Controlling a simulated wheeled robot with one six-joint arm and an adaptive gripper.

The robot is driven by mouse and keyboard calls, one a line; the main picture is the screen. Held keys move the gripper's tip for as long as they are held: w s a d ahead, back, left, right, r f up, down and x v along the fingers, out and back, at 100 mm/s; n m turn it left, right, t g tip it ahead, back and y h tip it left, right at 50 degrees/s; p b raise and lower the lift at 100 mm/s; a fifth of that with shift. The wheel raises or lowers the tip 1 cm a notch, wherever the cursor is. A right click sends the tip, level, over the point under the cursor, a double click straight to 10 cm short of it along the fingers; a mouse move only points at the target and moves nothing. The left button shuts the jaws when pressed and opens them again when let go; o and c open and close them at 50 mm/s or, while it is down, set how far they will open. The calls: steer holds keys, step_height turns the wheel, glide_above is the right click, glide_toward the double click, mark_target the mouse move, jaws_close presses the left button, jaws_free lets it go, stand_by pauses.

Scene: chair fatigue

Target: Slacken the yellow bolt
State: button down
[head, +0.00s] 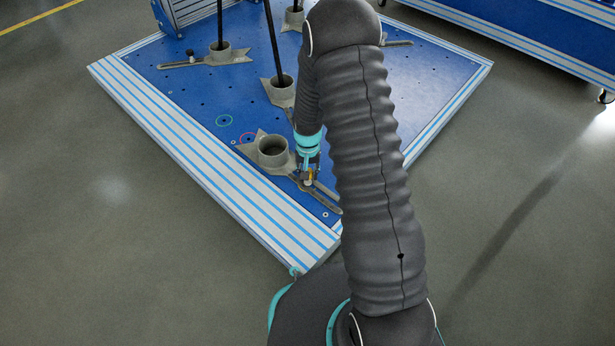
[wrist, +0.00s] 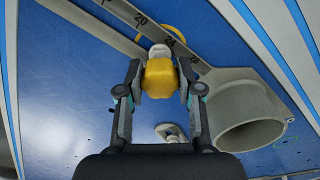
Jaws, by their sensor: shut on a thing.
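The yellow bolt (wrist: 159,78) is in the middle of the wrist view, with a pale round part just beyond it beside a slotted, numbered bar (wrist: 150,25). My gripper (wrist: 160,85) is shut on the yellow bolt, one finger on each side. In the head view my gripper (head: 309,175) is low over the bar at the near corner of the blue plate. Only a small bit of yellow shows there between the fingers. The bar runs out from a grey clamp with a round socket (head: 272,150). The bolt's lower end is hidden.
The clamp's socket (wrist: 245,110) stands close to the right finger in the wrist view. Other clamps holding black upright rods (head: 219,52) stand farther back on the blue plate (head: 180,85). The plate has a striped metal edge (head: 220,190). Grey floor lies free to the left.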

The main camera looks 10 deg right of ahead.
stand_by(0.3)
steer(key=shift+n, duration=2.1)
steer(key=shift+n, duration=2)
steer(key=n, duration=0.4)
steer(key=c, duration=0.8)
jaws_free()
steer(key=shift+o, duration=0.2)
